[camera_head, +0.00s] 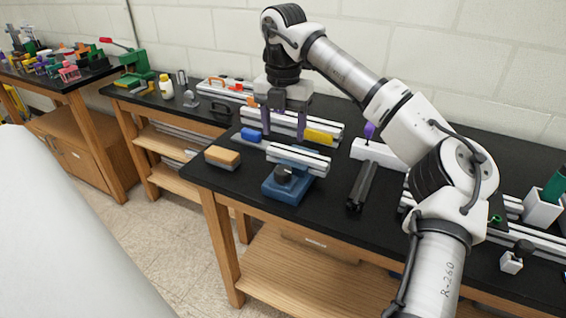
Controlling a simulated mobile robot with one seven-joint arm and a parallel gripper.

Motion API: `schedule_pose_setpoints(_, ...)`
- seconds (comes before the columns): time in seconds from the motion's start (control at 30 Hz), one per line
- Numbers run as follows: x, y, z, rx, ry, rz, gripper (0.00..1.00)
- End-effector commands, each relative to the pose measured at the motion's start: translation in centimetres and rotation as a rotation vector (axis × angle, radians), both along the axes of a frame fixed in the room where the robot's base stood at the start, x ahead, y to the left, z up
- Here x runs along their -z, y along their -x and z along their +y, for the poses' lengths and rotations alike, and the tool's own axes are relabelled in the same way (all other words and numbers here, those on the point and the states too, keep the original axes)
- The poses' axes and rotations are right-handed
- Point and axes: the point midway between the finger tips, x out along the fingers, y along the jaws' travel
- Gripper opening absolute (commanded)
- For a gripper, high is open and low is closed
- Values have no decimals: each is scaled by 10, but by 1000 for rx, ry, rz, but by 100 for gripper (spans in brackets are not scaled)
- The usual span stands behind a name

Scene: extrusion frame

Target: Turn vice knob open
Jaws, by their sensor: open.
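A blue vice (287,193) stands near the front edge of the black bench, with a silver extrusion (300,160) lying across its top. Its dark round knob (284,174) faces the front of the bench. My gripper (283,132) points down behind the vice in the picture, with its two purple fingers spread apart and nothing seen between them. It appears apart from the knob. Whether the fingertips touch the extrusion rail behind them cannot be told.
A blue block (251,135) and a yellow block (319,136) lie near my fingers. A wood-topped brush or block (222,156) is left of the vice, and a dark bar (362,187) lies to its right. A green press (134,68) stands farther left.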

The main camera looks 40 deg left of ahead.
Motion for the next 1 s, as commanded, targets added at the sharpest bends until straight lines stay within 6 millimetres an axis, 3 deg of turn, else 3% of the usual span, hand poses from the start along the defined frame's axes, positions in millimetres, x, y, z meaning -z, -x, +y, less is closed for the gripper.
schedule_pose_setpoints(0.3, 67, 1, 0, -3, -1, 6, 61)
schedule_pose_setpoints(0.5, 95, 1, 0, -3, -2, 3, 61)
schedule_pose_setpoints(0.93, 108, 1, 0, -4, -3, 2, 61)
schedule_pose_setpoints(1.0, 107, 1, 1, -4, -3, 2, 53)
